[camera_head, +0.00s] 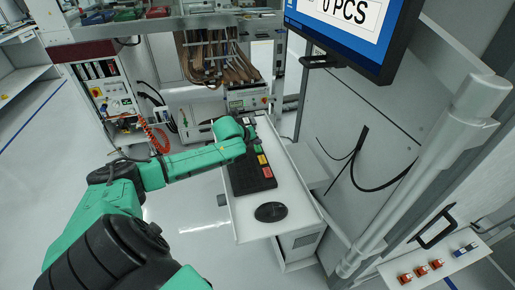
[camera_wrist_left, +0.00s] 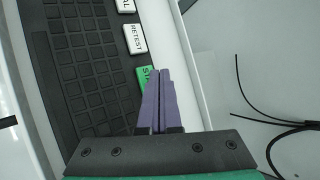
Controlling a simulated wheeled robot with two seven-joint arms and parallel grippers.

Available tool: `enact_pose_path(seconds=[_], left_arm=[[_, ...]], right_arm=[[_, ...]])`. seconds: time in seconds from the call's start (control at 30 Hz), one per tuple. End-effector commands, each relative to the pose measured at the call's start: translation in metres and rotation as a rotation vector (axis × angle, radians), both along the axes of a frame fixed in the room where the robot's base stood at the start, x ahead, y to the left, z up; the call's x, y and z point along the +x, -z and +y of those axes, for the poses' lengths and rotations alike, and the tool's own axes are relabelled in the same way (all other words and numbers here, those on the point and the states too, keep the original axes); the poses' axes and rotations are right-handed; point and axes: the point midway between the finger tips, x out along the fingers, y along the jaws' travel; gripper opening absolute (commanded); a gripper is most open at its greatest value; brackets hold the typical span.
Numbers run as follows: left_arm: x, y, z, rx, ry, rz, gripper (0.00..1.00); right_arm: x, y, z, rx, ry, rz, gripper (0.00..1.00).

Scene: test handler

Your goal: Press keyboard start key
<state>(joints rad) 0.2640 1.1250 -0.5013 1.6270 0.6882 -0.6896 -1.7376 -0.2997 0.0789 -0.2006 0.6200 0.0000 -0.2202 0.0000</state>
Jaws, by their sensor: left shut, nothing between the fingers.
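The black keyboard (camera_head: 240,181) lies on a white shelf, with red, yellow and green keys along its right side. In the left wrist view the green start key (camera_wrist_left: 146,72), its label partly showing as "ST", lies beside the dark keys (camera_wrist_left: 85,60). My left gripper (camera_wrist_left: 160,72) is shut and empty. Its purple fingertips overlap the lower right part of the green key; I cannot tell whether they touch it. In the head view the left arm reaches over the far part of the keyboard, and its fingertips are hard to make out. My right gripper is not in view.
A white RETEST key (camera_wrist_left: 135,38) sits just above the green key. A black mouse (camera_head: 271,212) lies on the shelf's near end. A monitor (camera_head: 345,28) showing "0 PCS" hangs above at the right. Black cables (camera_head: 355,165) hang beside the shelf.

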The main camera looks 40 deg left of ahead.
Motion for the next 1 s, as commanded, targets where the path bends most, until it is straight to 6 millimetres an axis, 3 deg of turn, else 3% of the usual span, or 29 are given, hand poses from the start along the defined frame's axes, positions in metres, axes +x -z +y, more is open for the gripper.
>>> enact_pose_path(seconds=[1.0], left_arm=[[-0.0001,0.0090,-0.0001,0.000,0.000,0.000,0.00]], right_arm=[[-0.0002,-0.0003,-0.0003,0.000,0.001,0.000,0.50]])
